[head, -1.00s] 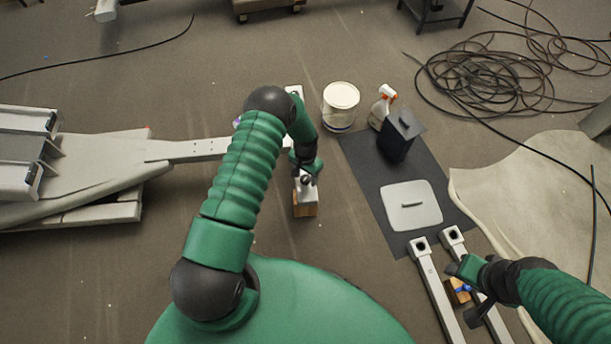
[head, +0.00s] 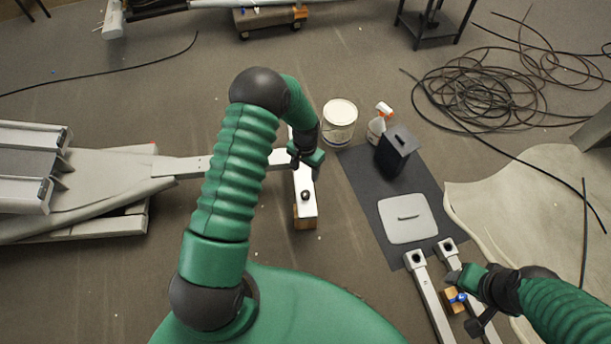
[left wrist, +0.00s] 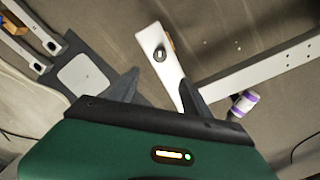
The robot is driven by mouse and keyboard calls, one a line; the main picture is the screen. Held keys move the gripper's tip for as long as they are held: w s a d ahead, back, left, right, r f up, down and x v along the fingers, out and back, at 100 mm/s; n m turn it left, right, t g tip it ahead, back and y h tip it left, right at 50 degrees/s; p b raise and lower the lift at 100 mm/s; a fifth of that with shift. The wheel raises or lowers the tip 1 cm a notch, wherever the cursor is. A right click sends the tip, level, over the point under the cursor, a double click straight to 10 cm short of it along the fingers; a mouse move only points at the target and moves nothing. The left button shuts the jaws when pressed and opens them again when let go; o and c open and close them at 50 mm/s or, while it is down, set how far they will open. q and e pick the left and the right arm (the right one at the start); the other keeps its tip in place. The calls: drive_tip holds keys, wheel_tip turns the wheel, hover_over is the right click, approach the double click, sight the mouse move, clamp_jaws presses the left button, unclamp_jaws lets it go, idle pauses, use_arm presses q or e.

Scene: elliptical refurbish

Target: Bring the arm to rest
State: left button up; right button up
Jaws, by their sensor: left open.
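My left arm comes up from the lower left in the head view, and its gripper (head: 306,163) hangs over the far part of a white bar (head: 306,190). The bar has a dark round knob on it and rests on a wooden block (head: 304,222). In the left wrist view the open fingers (left wrist: 160,92) show with the white bar (left wrist: 166,72) beyond and between them, and nothing is held. My right gripper (head: 466,290) is at the lower right, beside a small wooden block with a blue part (head: 455,299); whether its jaws are open is unclear.
A white bucket (head: 340,122), a spray bottle (head: 378,122) and a dark box (head: 396,150) stand near a dark mat (head: 365,180) with a grey lid (head: 408,217). Two pale rails (head: 432,300) lie near my right gripper. Black cable coils (head: 490,85) lie at upper right.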

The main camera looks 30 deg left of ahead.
use_arm(q)
drive_tip(key=shift+r, duration=0.4)
drive_tip(key=s+d+r+t, duration=0.1)
drive_tip(key=s+d+r, duration=0.5)
drive_tip(key=s+r, duration=0.3)
drive_tip(key=s+d+r+t, duration=0.2)
drive_tip(key=s+d+r, duration=0.4)
drive_tip(key=r, duration=0.6)
wheel_tip(320, 180, up, 24)
drive_tip(key=p, duration=2.4)
drive_tip(key=shift+s+a, duration=0.2)
drive_tip(key=shift+s, duration=0.15)
